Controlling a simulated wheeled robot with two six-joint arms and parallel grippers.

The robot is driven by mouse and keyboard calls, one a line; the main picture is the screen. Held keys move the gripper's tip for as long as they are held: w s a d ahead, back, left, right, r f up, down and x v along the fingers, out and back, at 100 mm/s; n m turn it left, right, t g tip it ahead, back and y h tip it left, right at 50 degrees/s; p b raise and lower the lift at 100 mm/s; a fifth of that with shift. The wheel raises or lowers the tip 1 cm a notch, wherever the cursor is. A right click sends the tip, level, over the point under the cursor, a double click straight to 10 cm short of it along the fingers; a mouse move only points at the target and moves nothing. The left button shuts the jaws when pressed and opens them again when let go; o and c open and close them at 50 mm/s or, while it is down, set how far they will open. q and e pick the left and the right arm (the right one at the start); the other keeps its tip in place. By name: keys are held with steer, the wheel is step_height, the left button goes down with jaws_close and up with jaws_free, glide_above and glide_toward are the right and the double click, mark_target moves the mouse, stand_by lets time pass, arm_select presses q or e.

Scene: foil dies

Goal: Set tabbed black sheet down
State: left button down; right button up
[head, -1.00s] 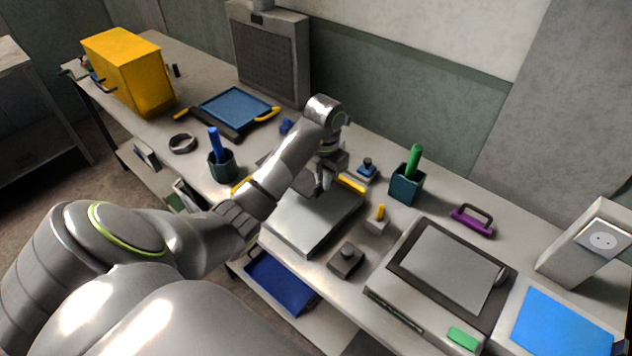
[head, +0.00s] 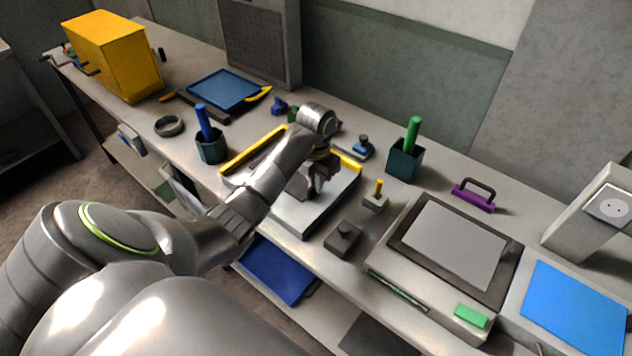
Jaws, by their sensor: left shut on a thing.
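My left gripper (head: 312,196) is low over a pale metal plate (head: 290,218) with yellow bars along its back edge. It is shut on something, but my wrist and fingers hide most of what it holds. A dark strip (head: 262,156) shows between the left yellow bar (head: 250,150) and my forearm; it may be part of the tabbed black sheet, but I cannot tell. No tab shows clearly. I cannot tell whether the held thing touches the plate. My right gripper is not in view.
A dark-framed grey panel (head: 455,245) lies right of the plate. A grey knobbed block (head: 343,239) and a yellow-pegged block (head: 375,200) stand close by. Cups hold a blue stick (head: 203,122) and a green stick (head: 413,135). A blue tray (head: 222,88) lies farther back.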

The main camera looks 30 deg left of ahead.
arm_select(q)
steer(key=c, duration=2)
jaws_free()
steer(key=shift+f, duration=0.15)
steer(key=o, duration=0.5)
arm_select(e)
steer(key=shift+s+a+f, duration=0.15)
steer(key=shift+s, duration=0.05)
